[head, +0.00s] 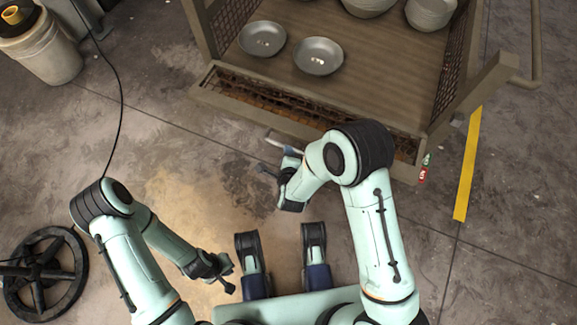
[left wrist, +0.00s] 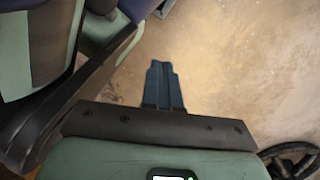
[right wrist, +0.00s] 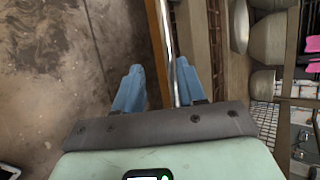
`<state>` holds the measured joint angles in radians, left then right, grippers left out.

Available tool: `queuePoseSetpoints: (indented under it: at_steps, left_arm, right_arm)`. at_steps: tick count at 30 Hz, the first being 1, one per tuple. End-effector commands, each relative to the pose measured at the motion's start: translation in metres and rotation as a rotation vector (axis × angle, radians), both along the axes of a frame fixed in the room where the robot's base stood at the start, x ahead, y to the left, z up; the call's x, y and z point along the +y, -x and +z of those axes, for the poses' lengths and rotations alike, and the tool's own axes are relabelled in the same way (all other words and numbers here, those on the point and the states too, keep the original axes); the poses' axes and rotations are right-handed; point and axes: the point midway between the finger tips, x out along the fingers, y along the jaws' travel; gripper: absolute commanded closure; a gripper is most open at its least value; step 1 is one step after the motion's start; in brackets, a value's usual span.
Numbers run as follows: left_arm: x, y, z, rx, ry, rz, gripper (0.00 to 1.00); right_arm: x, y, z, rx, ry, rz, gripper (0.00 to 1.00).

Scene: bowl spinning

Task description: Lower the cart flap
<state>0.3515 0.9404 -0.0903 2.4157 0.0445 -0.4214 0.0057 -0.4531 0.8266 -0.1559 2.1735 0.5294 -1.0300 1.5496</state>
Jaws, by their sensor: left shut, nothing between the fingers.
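The cart (head: 350,85) stands at the top of the head view. Its front flap (head: 225,102) is a long brown-framed panel with rusty mesh, along the near edge of the deck. It looks raised, though its exact tilt is hard to tell. Contact cannot be told. My left gripper (head: 226,272) is shut and empty, low over the floor; its fingers (left wrist: 163,88) are together.
Two grey bowls (head: 262,38) (head: 318,56) rest on the deck, with stacked bowls (head: 430,12) behind. A bucket (head: 45,48) stands at upper left, a black handwheel (head: 45,272) at lower left. A dark cable (head: 119,110) and a yellow stripe (head: 467,165) mark otherwise open floor.

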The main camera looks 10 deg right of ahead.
Motion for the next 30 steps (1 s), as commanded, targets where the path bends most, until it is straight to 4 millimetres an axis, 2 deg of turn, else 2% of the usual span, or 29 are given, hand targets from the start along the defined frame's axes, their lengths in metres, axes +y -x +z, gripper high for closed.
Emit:
queuePoseSetpoints:
  at_steps: [3, 9, 15, 21, 30]
  left_arm:
    - [-0.001, -0.017, 0.011, -0.057, -0.005, -0.006, 1.00]
    - [-0.005, -0.043, 0.027, -0.144, -0.010, -0.014, 1.00]
    - [-0.007, -0.059, 0.038, -0.196, -0.013, -0.018, 1.00]
    - [-0.008, -0.064, 0.041, -0.212, -0.014, -0.018, 1.00]
    - [-0.008, -0.064, 0.040, -0.211, -0.014, -0.019, 1.00]
  right_arm:
    - [0.001, 0.022, 0.020, 0.000, -0.001, 0.001, 0.60]
    - [0.003, 0.058, 0.046, 0.000, 0.001, 0.001, 0.60]
    - [0.004, 0.081, 0.062, 0.001, 0.001, -0.002, 0.60]
    - [0.004, 0.088, 0.066, 0.001, 0.000, -0.002, 0.60]
    - [0.004, 0.088, 0.066, 0.000, 0.001, -0.002, 0.60]
